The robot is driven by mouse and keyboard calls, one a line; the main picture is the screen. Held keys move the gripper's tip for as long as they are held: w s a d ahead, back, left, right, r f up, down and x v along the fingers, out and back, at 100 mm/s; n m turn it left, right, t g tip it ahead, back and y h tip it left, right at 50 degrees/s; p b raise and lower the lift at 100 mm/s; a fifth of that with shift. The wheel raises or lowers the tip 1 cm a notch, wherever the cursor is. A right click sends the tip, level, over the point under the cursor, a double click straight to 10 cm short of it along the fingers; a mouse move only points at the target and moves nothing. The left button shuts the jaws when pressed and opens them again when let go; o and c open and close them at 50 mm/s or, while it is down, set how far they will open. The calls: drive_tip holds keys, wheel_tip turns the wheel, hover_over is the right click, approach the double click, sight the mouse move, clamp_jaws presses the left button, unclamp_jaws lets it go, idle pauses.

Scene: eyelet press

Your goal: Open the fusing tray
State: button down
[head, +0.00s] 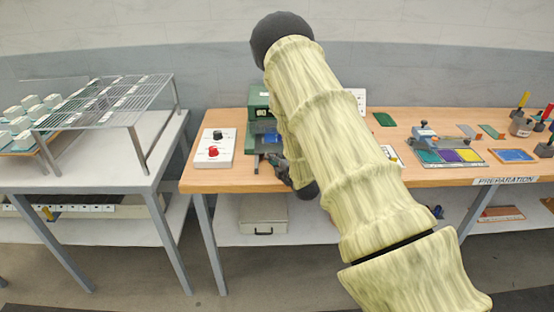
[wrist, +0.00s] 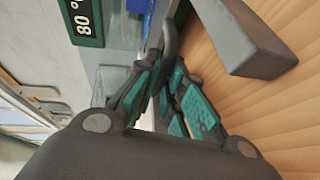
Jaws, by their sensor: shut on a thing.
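The green fusing machine (head: 259,100) stands on the wooden table in the head view, with a blue part (head: 264,138) at its front. In the wrist view its green side (wrist: 82,18) carries an "80°" display. My gripper (head: 280,168) is at the machine's front, partly hidden behind my arm. In the wrist view my gripper (wrist: 165,68) has its teal-padded fingers closed around a dark curved handle (wrist: 171,38). It looks like the tray's handle. My arm and fingers hide most of the tray, so I cannot tell how far out it is.
A dark grey bar (wrist: 245,40) lies close beside my fingers over the wood. A white box with red and black knobs (head: 214,148) stands left of the machine. Colored trays (head: 448,157) lie to the right. A wire rack (head: 110,98) stands on the left table.

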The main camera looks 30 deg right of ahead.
drive_tip(key=s+a+b, duration=0.2)
drive_tip(key=s+a, duration=0.3)
drive_tip(key=s, duration=0.3)
drive_tip(key=shift+s, duration=0.15)
drive_tip(key=c, duration=1.5)
unclamp_jaws()
drive_tip(key=v, duration=1.2)
